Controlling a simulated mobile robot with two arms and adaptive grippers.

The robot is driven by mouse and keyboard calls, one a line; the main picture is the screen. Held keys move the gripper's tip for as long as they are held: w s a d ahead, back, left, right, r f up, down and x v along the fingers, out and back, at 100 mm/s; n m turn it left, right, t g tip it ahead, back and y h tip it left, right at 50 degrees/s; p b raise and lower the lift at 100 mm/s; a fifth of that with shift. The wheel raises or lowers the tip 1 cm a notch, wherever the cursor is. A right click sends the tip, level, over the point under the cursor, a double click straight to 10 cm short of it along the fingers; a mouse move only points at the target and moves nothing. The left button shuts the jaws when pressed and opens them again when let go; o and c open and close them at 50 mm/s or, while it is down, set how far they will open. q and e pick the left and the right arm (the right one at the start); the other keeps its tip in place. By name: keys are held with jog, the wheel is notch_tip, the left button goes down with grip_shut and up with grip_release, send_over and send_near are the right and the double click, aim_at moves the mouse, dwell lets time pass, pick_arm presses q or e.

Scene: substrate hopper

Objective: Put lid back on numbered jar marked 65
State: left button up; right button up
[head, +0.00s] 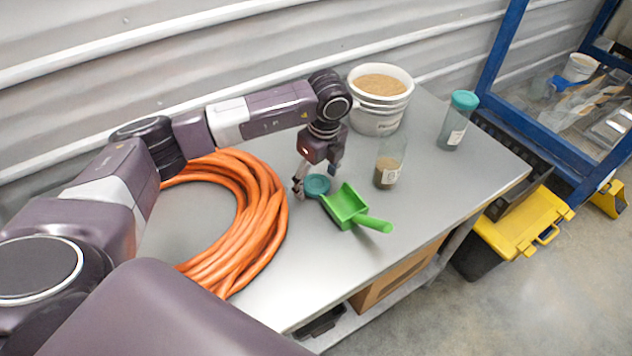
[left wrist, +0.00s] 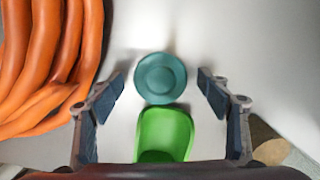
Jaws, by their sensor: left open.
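A teal lid (head: 317,185) lies on the metal table beside a green scoop (head: 345,206). In the left wrist view the lid (left wrist: 160,78) sits between the open fingers, with the scoop (left wrist: 164,134) just below it. My left gripper (head: 316,188) is open and points down over the lid, not holding it. An open clear jar (head: 389,163) with some brown material and a white label stands to the right. Another jar (head: 454,122) with a teal lid on stands farther right. The numbers on both labels are too small to read. My right gripper is not in view.
A coil of orange hose (head: 262,228) lies left of the gripper, close to it. A white bucket (head: 380,100) of tan substrate stands at the back. The front right of the table is clear. A yellow-lidded box (head: 522,222) stands beyond the table's right edge.

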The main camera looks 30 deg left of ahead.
pick_arm(q)
jog(key=shift+c, duration=0.7)
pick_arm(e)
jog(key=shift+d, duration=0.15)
pick_arm(q)
jog(key=c, duration=0.8)
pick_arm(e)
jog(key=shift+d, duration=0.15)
pick_arm(q)
notch_tip(320, 180, up, 10)
jog(key=b, duration=0.3)
notch_tip(320, 180, up, 8)
send_over(317, 183)
jog(key=shift+s+r, duration=0.1)
jog(key=shift+r, duration=0.9)
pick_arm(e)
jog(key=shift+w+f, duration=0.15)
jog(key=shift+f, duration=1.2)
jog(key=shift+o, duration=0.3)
